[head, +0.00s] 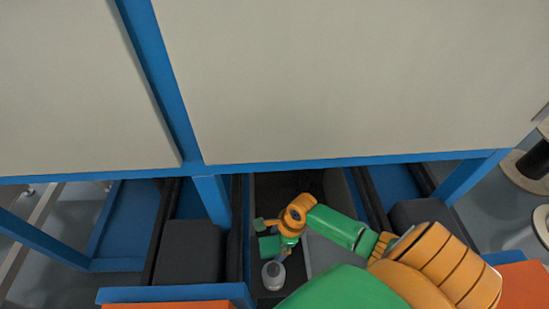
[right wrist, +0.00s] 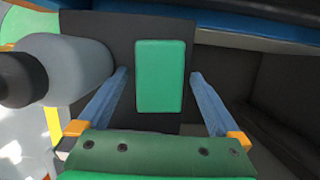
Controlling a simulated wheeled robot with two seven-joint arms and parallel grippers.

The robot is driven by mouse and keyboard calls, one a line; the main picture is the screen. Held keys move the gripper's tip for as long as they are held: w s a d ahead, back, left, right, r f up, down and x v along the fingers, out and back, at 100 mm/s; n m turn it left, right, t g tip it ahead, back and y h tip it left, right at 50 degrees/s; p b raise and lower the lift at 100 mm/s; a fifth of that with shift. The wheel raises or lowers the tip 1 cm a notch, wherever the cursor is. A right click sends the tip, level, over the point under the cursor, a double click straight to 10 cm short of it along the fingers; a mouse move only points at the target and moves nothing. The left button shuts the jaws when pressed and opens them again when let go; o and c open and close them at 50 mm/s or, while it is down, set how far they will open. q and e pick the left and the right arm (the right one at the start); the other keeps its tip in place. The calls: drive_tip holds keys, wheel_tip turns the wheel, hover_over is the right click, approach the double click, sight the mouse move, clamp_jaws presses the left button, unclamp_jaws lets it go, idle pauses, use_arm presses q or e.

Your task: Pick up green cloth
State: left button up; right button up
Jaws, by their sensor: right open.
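The green cloth (right wrist: 160,76) shows in the right wrist view as a flat, folded rectangle on a dark surface. My right gripper (right wrist: 158,73) is open, with one blue finger on each side of the cloth. Gaps show between the fingers and the cloth, and I cannot tell how high the fingertips are above it. In the head view my right gripper (head: 262,235) is over the dark bin below the blue frame. There I cannot tell the cloth apart from the green hand. My left gripper is not in view.
A grey-white bottle (head: 273,275) stands close beside my right gripper; it also shows in the right wrist view (right wrist: 65,70) with a dark cap. Dark bin walls (right wrist: 225,65) rise on the right. A blue frame (head: 330,161) with large pale panels stands above the bins.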

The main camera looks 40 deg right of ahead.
sight(276, 244)
drive_tip(key=shift+r, duration=0.1)
drive_tip(key=shift+c, duration=0.2)
drive_tip(key=c, duration=1.2)
drive_tip(key=shift+r+p, duration=0.35)
wheel_tip(276, 244, up, 11)
drive_tip(key=p, duration=0.6)
drive_tip(key=s+d, duration=0.3)
drive_tip(key=s, duration=0.2)
drive_tip(key=s+d+p, duration=0.1)
drive_tip(key=s+d, duration=0.2)
drive_tip(key=s, duration=0.2)
drive_tip(key=s+d+p, duration=0.1)
drive_tip(key=s+d, duration=0.3)
drive_tip(key=s, duration=0.1)
drive_tip(key=shift+r, duration=0.15)
drive_tip(key=shift+a, duration=0.1)
